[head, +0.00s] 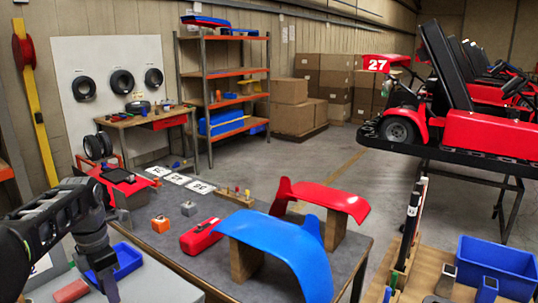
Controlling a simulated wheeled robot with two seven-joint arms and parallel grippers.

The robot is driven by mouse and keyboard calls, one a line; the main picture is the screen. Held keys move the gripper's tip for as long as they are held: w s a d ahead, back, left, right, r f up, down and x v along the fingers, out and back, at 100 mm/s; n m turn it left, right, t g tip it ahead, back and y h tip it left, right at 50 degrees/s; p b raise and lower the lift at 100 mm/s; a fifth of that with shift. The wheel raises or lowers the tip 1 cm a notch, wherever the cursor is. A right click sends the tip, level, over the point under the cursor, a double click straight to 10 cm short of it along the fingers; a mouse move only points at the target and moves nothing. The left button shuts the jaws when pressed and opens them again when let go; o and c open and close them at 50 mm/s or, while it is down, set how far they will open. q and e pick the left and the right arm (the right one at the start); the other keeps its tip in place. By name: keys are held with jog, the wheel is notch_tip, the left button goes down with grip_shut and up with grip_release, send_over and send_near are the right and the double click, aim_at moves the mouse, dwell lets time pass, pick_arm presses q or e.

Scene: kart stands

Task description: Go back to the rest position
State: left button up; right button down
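My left arm comes in from the left edge, and its gripper (107,284) points down in the lower left corner. It is over the light grey surface, in front of a small blue tray (128,259) that it partly hides. The fingers overlap in this view, so I cannot tell whether they are open or shut, and I see nothing clearly held. My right gripper is not in view.
A dark table (185,238) bears a blue fairing (285,250), a red fairing (325,197) and a red block (201,236). A blue bin (497,268) stands at the lower right. Karts (490,135) rest on stands behind. The floor beyond the table is clear.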

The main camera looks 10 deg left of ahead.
pick_arm(q)
jog(key=w+d+f+m+t, duration=0.4)
jog(key=w+f+m, duration=0.55)
jog(key=m, duration=0.25)
jog(key=d+f+m+t+h, duration=0.1)
jog(key=d+f+m+h, duration=0.1)
jog(key=d+f+m, duration=0.95)
jog(key=s+d+f+m+g+h, duration=0.1)
jog(key=s+d+f+m, duration=0.2)
jog(key=s+d+f, duration=1.1)
jog(key=s+d+f+g, duration=0.1)
jog(key=s+d+f, duration=0.2)
jog(key=s, duration=0.5)
jog(key=s+d+f+m+g+h, duration=0.1)
jog(key=s+d+f+g, duration=0.1)
jog(key=s, duration=0.6)
jog(key=shift+d+f+g, duration=0.3)
jog(key=shift+d+f, duration=0.2)
jog(key=shift+f, duration=0.15)
